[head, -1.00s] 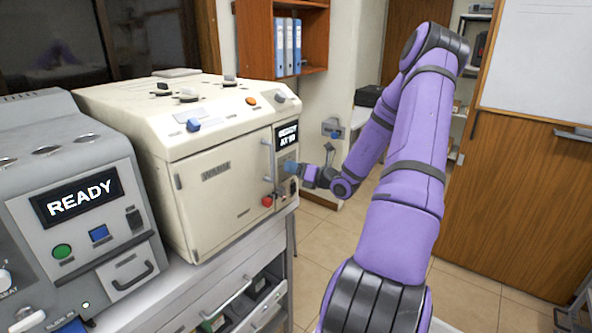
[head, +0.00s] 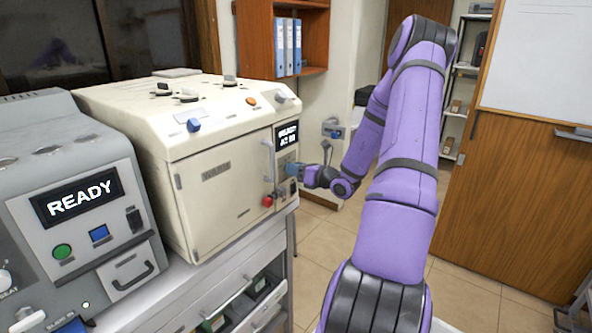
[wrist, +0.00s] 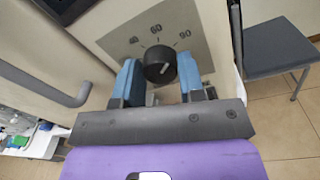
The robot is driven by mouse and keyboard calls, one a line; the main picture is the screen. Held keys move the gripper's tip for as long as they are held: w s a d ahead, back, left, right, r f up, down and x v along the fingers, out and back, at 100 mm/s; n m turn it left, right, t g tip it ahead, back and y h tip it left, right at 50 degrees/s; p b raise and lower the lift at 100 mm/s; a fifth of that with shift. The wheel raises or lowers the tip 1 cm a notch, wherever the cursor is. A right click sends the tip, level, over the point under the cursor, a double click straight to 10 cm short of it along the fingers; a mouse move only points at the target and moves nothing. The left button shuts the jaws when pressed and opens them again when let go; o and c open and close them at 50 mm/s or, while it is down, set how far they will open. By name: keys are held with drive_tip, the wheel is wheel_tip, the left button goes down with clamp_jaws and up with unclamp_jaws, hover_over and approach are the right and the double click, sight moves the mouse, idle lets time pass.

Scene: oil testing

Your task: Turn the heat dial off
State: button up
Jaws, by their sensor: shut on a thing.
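The heat dial (wrist: 159,66) is a round black knob with a white mark, on a grey scale plate with 60 and 90 printed above it. It is on the front of the cream machine (head: 217,185). My gripper (wrist: 158,80) has its two blue fingers on either side of the dial and is shut on it. In the head view my gripper (head: 293,169) is at the machine's right front panel and hides the dial. The machine's small display (head: 287,134) is lit, its text blurred.
A red button (head: 267,201) and a door handle (head: 268,160) are close left of my gripper. A grey machine reading READY (head: 84,195) stands on the left. A dark stool (wrist: 275,47) stands to the right in the wrist view. The tiled floor (head: 462,285) is open at right.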

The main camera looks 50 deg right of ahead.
drive_tip(key=n, duration=0.7)
drive_tip(key=n+h, duration=0.1)
drive_tip(key=n, duration=1.4)
drive_tip(key=shift+a+f+h, duration=0.2)
drive_tip(key=shift+a+h, duration=0.1)
drive_tip(key=shift+h, duration=0.1)
drive_tip(key=shift+n, duration=0.3)
drive_tip(key=o, duration=0.9)
drive_tip(key=s, duration=1.1)
drive_tip(key=shift+d+r, duration=0.25)
